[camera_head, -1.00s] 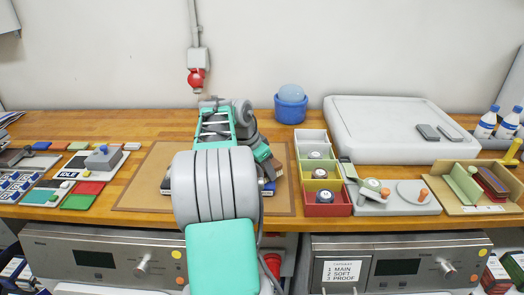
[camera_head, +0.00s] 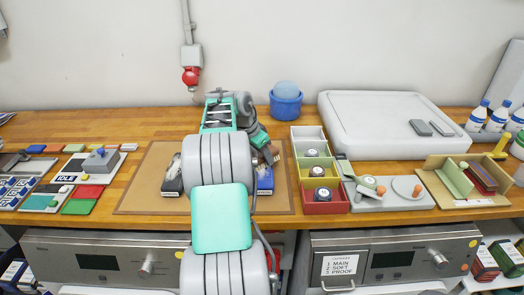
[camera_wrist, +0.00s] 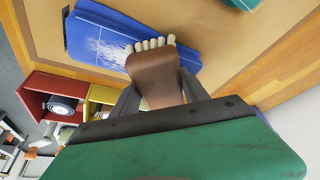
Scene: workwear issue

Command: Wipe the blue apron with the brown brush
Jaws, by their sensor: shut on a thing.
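The blue apron (camera_wrist: 88,32) lies folded on the tan mat in the wrist view, with a whitish scuffed patch on it. It shows in the head view as a small blue piece (camera_head: 265,184), mostly hidden behind my arm. The brown brush (camera_wrist: 153,74) is held in my gripper (camera_wrist: 158,98), which is shut on it. Its pale bristle tufts point at the apron's near edge, beside the whitish patch. I cannot tell whether the bristles touch the cloth. In the head view the brush (camera_head: 271,154) is small and partly hidden.
Red, yellow and grey bins (camera_head: 324,207) stand just right of the mat (camera_head: 143,195). A blue tub (camera_head: 286,106) stands behind, and a large pale case (camera_head: 385,142) is at the back right. A green piece shows in the wrist view (camera_wrist: 243,4).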

